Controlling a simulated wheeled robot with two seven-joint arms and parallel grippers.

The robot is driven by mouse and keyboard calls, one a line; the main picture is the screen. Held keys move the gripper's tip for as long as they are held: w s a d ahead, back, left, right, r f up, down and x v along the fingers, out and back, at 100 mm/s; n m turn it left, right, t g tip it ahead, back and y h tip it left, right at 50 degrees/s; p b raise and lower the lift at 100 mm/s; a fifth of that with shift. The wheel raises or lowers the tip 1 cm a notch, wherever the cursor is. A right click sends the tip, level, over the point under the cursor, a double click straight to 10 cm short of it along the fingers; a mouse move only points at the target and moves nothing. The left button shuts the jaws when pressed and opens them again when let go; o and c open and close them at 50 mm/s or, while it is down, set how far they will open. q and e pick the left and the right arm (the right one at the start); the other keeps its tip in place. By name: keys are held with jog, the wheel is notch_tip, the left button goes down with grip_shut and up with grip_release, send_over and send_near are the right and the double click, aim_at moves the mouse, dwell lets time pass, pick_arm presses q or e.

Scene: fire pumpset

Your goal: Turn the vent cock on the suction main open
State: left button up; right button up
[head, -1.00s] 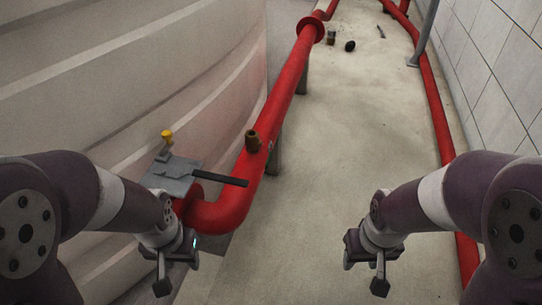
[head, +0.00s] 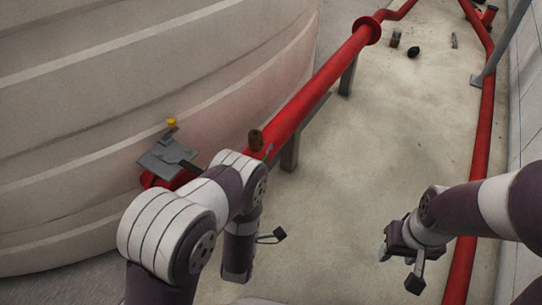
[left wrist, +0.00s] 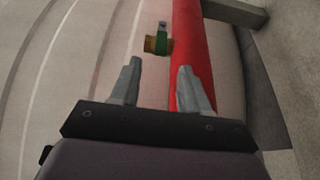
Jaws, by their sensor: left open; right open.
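The vent cock (head: 256,140) is a small brass fitting on top of the red suction main (head: 305,100) in the head view. In the left wrist view the cock (left wrist: 154,45) shows a brass body with a green handle (left wrist: 163,36), just beyond the fingertips and apart from them. My left gripper (left wrist: 159,67) is open and empty, with the red pipe (left wrist: 192,40) behind its right finger. In the head view my left arm covers the near part of the main and hides most of that gripper. My right gripper (head: 402,265) is open and empty above the floor at the right.
A grey valve (head: 168,157) with a yellow top (head: 171,122) sits by the large pale tank (head: 150,60). Another red pipe (head: 483,130) runs along the right wall. Small loose items (head: 414,52) lie on the far floor. The floor between the pipes is mostly clear.

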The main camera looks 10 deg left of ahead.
aim_at(265, 157)
pick_arm(q)
jog(key=w+b, duration=0.6)
jog(key=w, duration=0.6)
jog(key=shift+w+a, duration=0.25)
jog(key=shift+w, duration=0.05)
grip_shut()
